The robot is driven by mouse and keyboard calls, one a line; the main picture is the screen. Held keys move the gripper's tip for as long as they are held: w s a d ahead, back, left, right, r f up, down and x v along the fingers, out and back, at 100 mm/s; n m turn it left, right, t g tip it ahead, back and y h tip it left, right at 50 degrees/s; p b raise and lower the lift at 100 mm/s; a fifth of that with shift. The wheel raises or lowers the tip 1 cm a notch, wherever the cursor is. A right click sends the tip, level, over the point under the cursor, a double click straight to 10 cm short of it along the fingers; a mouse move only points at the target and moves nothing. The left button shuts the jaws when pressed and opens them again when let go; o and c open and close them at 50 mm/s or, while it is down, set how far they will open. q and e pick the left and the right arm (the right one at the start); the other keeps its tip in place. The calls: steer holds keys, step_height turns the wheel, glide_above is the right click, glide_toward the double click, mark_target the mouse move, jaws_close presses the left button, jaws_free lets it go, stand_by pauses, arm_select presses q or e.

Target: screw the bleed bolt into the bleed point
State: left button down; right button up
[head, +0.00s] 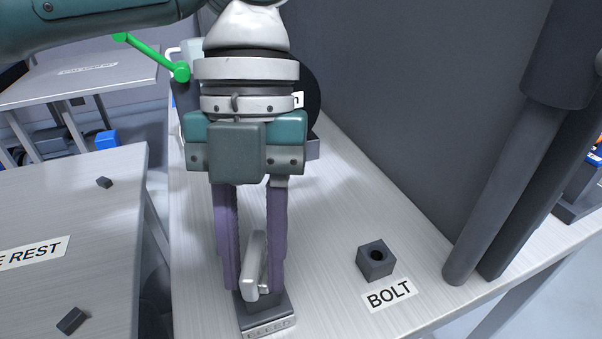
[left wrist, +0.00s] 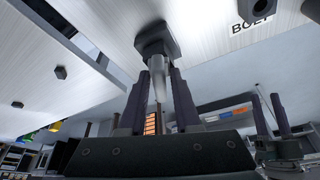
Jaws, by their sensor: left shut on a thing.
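The bleed bolt (head: 255,262) is a silver bolt with a flat handle, upright between the fingers of my left gripper (head: 253,284), which is shut on it. The bleed point is a dark block on a plate (head: 268,314) with a partly covered label, directly under the bolt. In the left wrist view the bolt (left wrist: 160,80) runs up to the dark block (left wrist: 153,38); its tip is hidden, so I cannot tell how deep it sits. My right gripper (left wrist: 270,102) shows small at the right of the left wrist view, its fingers apart and empty.
An empty dark holder block (head: 376,260) with a hole stands by the BOLT label (head: 389,295). A grey wall (head: 390,110) and dark posts (head: 520,170) bound the right side. A second table (head: 60,200) with small dark blocks is at left.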

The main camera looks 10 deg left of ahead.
arm_select(q)
steer(key=shift+f, duration=0.1)
steer(key=c, duration=0.5)
jaws_free()
steer(key=v, duration=1)
steer(key=shift+p, duration=0.4)
steer(key=shift+c, duration=0.5)
